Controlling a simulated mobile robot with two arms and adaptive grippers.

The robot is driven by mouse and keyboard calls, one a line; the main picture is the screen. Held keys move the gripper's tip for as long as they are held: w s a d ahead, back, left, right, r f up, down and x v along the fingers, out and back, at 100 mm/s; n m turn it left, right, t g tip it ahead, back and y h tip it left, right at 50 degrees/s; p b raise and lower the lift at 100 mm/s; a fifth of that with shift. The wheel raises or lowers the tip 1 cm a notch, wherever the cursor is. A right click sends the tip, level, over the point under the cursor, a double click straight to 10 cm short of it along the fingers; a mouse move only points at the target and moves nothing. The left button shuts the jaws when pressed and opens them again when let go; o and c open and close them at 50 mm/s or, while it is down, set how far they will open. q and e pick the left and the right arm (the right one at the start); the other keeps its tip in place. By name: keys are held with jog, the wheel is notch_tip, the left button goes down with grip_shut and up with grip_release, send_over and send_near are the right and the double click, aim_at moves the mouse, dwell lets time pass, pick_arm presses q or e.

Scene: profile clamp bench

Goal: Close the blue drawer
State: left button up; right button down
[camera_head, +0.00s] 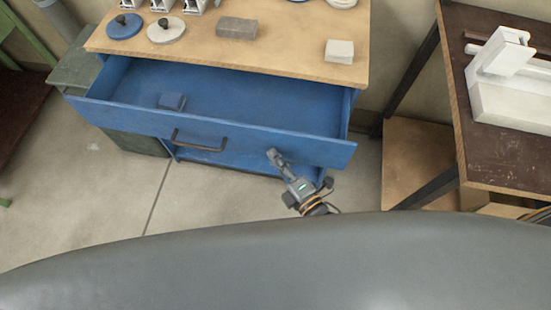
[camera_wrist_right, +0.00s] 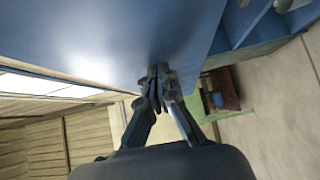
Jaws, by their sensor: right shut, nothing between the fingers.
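The blue drawer (camera_head: 230,138) stands pulled out of the blue cabinet under a wooden top in the head view. Its dark handle (camera_head: 200,141) is at the middle of its front panel. A small blue block (camera_head: 172,101) lies inside. My right gripper (camera_head: 274,155) is shut and empty, at the right part of the drawer front. In the right wrist view, the shut fingertips (camera_wrist_right: 158,72) are at the blue panel (camera_wrist_right: 120,40); I cannot tell whether they touch it. My left gripper is not in view.
The wooden top (camera_head: 280,60) carries a blue disc (camera_head: 124,26), a pale disc (camera_head: 166,30), a grey brick (camera_head: 237,28) and a white block (camera_head: 339,51). A dark table (camera_head: 500,160) stands at right. The floor (camera_head: 110,205) at front left is clear.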

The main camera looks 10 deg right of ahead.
jog(key=w+d+b, duration=0.1)
jog(key=w, duration=0.4)
jog(key=w+d+b, duration=0.1)
jog(key=w+d, duration=0.1)
jog(key=w, duration=0.3)
jog(key=w+d+b, duration=0.1)
jog(key=w+d, duration=0.1)
jog(key=w, duration=0.3)
jog(key=shift+w+d, duration=0.1)
jog(key=shift+w, duration=0.3)
jog(key=shift+w+d, duration=0.1)
jog(key=shift+w, duration=0.05)
jog(key=shift+r, duration=0.15)
jog(key=shift+w+d+r, duration=0.1)
jog(key=shift+w, duration=0.05)
